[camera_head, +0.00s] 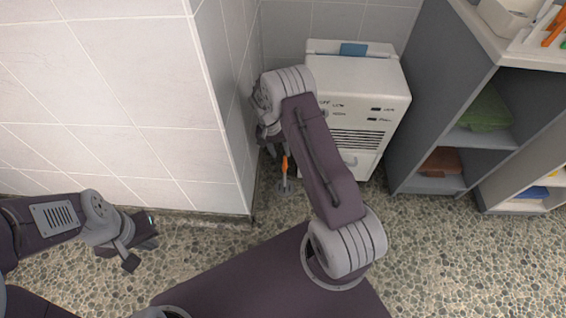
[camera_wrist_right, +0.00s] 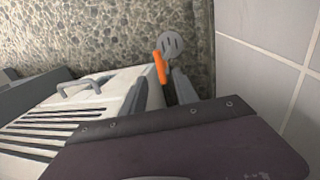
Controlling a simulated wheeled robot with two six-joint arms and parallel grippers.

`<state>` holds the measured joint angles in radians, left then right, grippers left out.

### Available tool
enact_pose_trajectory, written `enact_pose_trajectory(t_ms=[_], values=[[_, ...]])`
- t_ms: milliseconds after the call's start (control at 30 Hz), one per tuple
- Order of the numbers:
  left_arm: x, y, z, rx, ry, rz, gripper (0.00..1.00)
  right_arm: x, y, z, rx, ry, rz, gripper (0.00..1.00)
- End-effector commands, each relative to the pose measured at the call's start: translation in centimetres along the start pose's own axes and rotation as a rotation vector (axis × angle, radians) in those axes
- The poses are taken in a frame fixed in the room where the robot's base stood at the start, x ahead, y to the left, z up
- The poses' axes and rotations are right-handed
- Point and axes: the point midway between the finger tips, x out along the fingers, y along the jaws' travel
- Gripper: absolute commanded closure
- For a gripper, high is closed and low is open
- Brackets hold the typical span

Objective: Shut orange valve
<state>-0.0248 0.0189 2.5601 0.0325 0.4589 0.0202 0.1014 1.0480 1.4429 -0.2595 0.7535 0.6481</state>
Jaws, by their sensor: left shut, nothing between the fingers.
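The orange valve lever (camera_head: 285,165) stands low in the gap between the tiled wall corner and the white machine, above a round floor drain (camera_head: 284,187). In the right wrist view the orange lever (camera_wrist_right: 160,68) is upright and slightly tilted, just beyond the grey fingers of my right gripper (camera_wrist_right: 178,88). The valve body is mostly hidden. My right gripper (camera_head: 270,143) reaches down into the gap, close to the lever; I cannot tell whether it touches it or how far its jaws are apart. My left gripper (camera_head: 140,245) is shut and empty, low at the left, away from the valve.
The white machine (camera_head: 385,82) with vents and a handle stands right of the gap. The tiled wall (camera_head: 115,90) bounds it on the left. A grey shelf unit (camera_head: 425,110) with folded towels stands further right. Pebbled floor (camera_head: 450,260) is clear in front.

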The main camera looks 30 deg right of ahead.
Motion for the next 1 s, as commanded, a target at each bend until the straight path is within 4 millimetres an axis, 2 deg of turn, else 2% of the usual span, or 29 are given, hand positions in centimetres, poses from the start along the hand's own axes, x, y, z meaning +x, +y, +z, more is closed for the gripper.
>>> enact_pose_trajectory(t_ms=[33, 100, 200, 300, 533, 567, 667, 700, 1000], values=[[1.7, 0.0, 0.2, 0.0, 0.0, 0.0, 1.0, 2.0, -0.2, 0.0, 0.0, -0.001, 0.0, 0.64], [3.0, -0.1, 0.3, 0.0, 0.0, 0.0, 1.0, 3.6, -0.2, 0.1, 0.0, -0.002, 0.001, 0.64], [4.6, -0.1, 0.5, 0.0, 0.0, 0.0, 1.0, 5.7, -0.2, 0.1, 0.0, -0.002, 0.001, 0.64], [5.4, -0.1, 0.6, 0.0, 0.0, 0.0, 1.0, 6.8, -0.1, 0.1, 0.0, -0.001, 0.001, 0.64], [5.1, -0.1, 0.5, 0.0, 0.0, 0.0, 1.0, 6.5, 0.0, 0.0, -0.001, 0.0, 0.0, 0.64], [5.1, -0.1, 0.5, 0.0, 0.0, 0.0, 1.0, 6.5, 0.0, 0.0, -0.001, 0.0, 0.0, 0.67], [5.1, -0.1, 0.5, 0.0, 0.0, 0.0, 1.0, 6.5, 0.0, 0.0, -0.001, 0.0, 0.0, 0.95], [5.1, -0.1, 0.5, 0.0, 0.0, 0.0, 1.0, 6.5, 0.0, 0.0, -0.001, 0.0, 0.0, 1.0], [4.8, -0.1, 0.5, 0.0, 0.0, 0.0, 1.0, 6.4, 0.0, 0.0, 0.017, -0.003, 0.0, 1.0]])
